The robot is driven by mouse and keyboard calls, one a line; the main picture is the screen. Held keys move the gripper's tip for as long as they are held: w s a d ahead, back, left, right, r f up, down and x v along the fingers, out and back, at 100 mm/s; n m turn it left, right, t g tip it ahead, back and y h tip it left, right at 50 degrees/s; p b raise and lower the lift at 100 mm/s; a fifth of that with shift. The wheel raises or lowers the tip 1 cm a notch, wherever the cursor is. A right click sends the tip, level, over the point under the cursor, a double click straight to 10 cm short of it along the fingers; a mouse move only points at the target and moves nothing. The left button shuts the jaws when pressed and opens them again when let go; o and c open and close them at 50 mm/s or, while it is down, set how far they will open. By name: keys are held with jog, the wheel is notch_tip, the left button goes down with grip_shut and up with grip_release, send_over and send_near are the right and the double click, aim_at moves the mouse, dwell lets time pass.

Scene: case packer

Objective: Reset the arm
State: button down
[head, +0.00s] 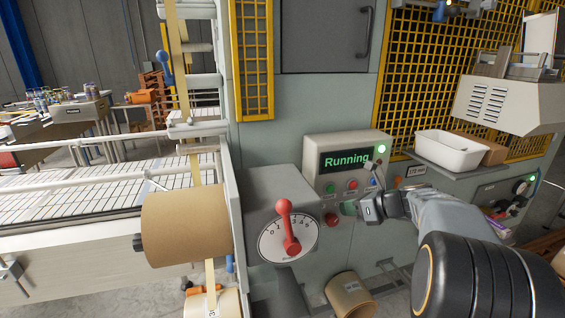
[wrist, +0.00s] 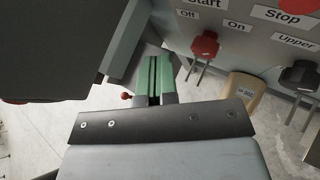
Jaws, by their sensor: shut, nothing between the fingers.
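My gripper (head: 350,208) is in front of the machine in the head view, below the control panel (head: 318,163). Its green fingers are shut with nothing between them. The fingers also show in the wrist view (wrist: 154,78), close together. The panel's screen (head: 347,159) reads "Running" and a green lamp (head: 381,149) is lit beside it. In the wrist view, a red knob (wrist: 205,44) between "Off" and "On" labels and a black knob (wrist: 299,75) under "Upper" are right of the fingers, apart from them. My arm comes in from the lower right.
A dial with a red lever (head: 288,225) stands left of my gripper. A white bin (head: 449,152) and a brown box (head: 492,153) sit on a shelf at right. A large brown roll (head: 187,226) is at left. A smaller roll (head: 349,296) lies on the floor below.

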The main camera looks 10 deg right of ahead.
jog(key=s+a+f+n+g+h, duration=0.2)
jog(key=s+f+n+g+h, duration=0.25)
jog(key=s+f+n, duration=0.65)
jog(key=s+a+r+n+h+b, duration=0.2)
jog(key=s+a+n, duration=0.7)
jog(key=n, duration=0.9)
jog(key=shift+r+h, duration=0.5)
jog(key=shift+h, duration=0.55)
jog(key=shift+s, duration=0.1)
